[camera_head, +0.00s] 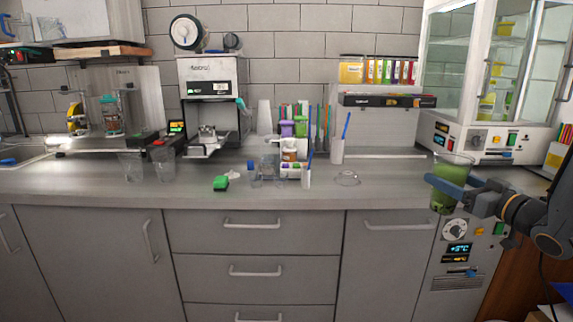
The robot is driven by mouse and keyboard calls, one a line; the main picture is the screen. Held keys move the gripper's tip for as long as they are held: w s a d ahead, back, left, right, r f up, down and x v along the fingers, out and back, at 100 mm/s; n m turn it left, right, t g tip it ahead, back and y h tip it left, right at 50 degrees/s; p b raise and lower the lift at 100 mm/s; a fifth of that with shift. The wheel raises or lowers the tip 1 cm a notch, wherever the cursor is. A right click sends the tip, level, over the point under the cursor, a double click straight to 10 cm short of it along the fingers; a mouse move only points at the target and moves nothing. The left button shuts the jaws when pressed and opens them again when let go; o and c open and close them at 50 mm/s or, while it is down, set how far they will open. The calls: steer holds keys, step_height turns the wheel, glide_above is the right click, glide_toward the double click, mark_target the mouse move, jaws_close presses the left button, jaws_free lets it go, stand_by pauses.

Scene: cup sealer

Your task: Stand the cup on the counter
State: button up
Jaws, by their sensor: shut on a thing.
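The cup (441,198) is clear, with a green drink inside, and stands upright in the air at the right of the head view. My gripper (449,184) is shut on the cup around its middle, reaching in from the right. The cup is in front of the counter's right part and overlaps the counter's front edge in the picture. The grey counter (395,188) runs across the view. One finger crosses the near side of the cup; the other finger is largely hidden.
A cup sealer (211,80) stands at the back, left of centre. Two empty clear cups (164,165) stand on the left. A clear round lid (347,178) lies on the counter, with bare counter to its right. A glass-fronted cabinet (490,75) stands at the right.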

steer(key=shift+w+a+f, duration=0.2)
steer(key=shift+w+a, duration=0.35)
steer(key=shift+w+a+f, duration=0.2)
steer(key=shift+w+a, duration=0.3)
steer(key=w+a+f+m+t+h, duration=0.1)
steer(key=w+a+f+m+h, duration=0.15)
steer(key=a+f, duration=0.65)
steer(key=w+a+f+m+h, duration=0.1)
steer(key=w+a+f+h, duration=0.25)
steer(key=a+f, duration=0.5)
steer(key=s+a+f, duration=0.1)
steer(key=s+f, duration=0.3)
steer(key=f, duration=0.3)
steer(key=s+f, duration=0.3)
steer(key=f, duration=0.4)
steer(key=shift+s+a+f, duration=0.25)
steer(key=shift+s+a, duration=0.1)
steer(key=shift+s, duration=0.05)
